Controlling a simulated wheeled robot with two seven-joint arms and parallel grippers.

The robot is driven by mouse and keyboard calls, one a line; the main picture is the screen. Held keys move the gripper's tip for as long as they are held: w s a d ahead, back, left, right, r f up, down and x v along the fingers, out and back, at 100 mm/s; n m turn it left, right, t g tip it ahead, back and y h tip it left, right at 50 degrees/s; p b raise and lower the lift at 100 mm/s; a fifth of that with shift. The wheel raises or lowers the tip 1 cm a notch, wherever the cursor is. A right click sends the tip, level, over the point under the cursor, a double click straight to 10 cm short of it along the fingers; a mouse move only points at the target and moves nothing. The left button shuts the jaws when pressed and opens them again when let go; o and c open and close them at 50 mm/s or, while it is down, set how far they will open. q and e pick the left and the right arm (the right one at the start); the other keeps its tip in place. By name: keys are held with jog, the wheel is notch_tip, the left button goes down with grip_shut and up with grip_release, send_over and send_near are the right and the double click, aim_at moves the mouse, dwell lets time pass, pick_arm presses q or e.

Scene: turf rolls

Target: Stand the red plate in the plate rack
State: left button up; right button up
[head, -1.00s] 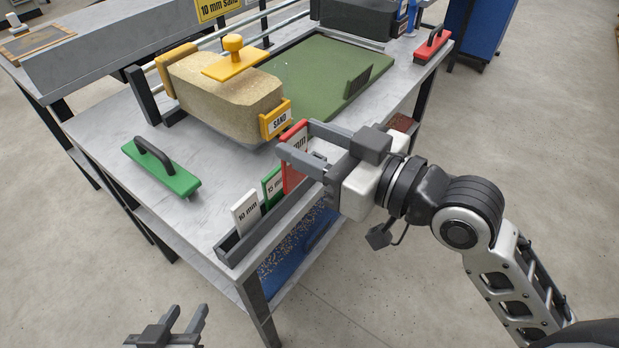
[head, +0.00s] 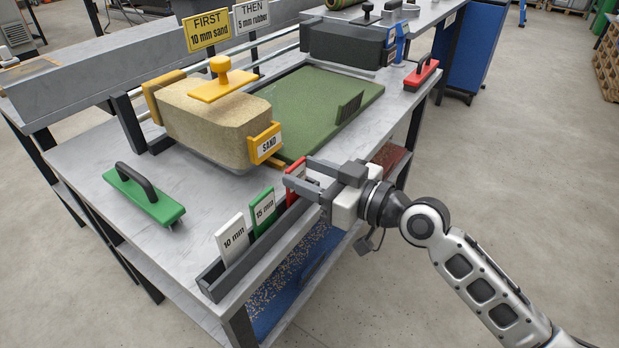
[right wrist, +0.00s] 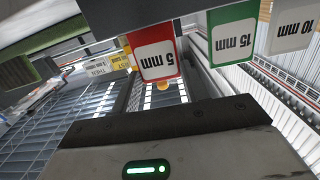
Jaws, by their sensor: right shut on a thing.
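The red plate (head: 292,181) is held upright by my right gripper (head: 303,176) at the far end of the plate rack. The gripper is shut on it, and the fingers cover much of it. The plate rack (head: 208,284) is a long grey trough along the table's near edge. A white 10 mm plate (head: 231,238) and a green 15 mm plate (head: 263,212) stand in it. In the right wrist view the red plate (right wrist: 152,52) shows its 5 mm label. Whether its lower edge rests in the rack is hidden. My left gripper is out of view.
A sand hopper (head: 205,120) and a green turf mat (head: 310,110) lie behind the rack. A green-based handled tool (head: 145,195) lies at the left, a red one (head: 421,73) at the far right. The table (head: 90,160) is bare around the green tool.

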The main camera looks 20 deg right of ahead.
jog(key=o, duration=1.2)
jog(key=shift+c, duration=0.2)
jog(key=shift+s, duration=0.1)
